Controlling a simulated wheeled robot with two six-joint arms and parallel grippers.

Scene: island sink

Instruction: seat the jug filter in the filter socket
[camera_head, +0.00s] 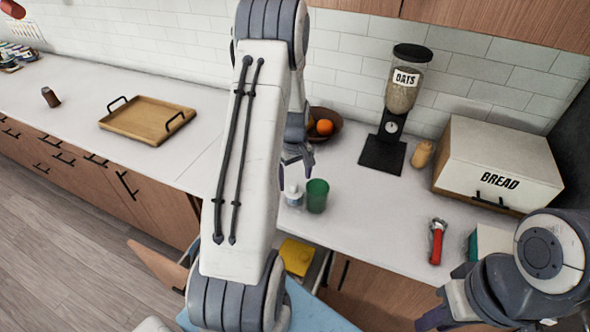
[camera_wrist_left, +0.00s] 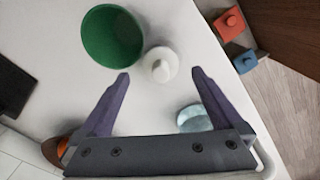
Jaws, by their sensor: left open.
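A small white piece with a round knob on top, which looks like the jug filter, stands on the counter in the left wrist view (camera_wrist_left: 161,66). It also shows in the head view (camera_head: 293,195), just left of a green cup (camera_head: 316,196). My left gripper (camera_head: 297,163) is open and empty above the counter; in the left wrist view its fingertips (camera_wrist_left: 160,76) spread on either side of the white piece, apart from it. A pale blue round piece (camera_wrist_left: 195,118) lies near the right finger. I cannot clearly identify the filter socket. My right gripper (camera_head: 442,312) is partly seen at lower right.
The green cup (camera_wrist_left: 112,35) stands close beside the white piece. A fruit bowl (camera_head: 332,133), an oats dispenser (camera_head: 396,110) and a bread box (camera_head: 497,165) stand behind. A red-handled tool (camera_head: 437,240) lies at right. An open drawer holds a yellow item (camera_head: 297,256).

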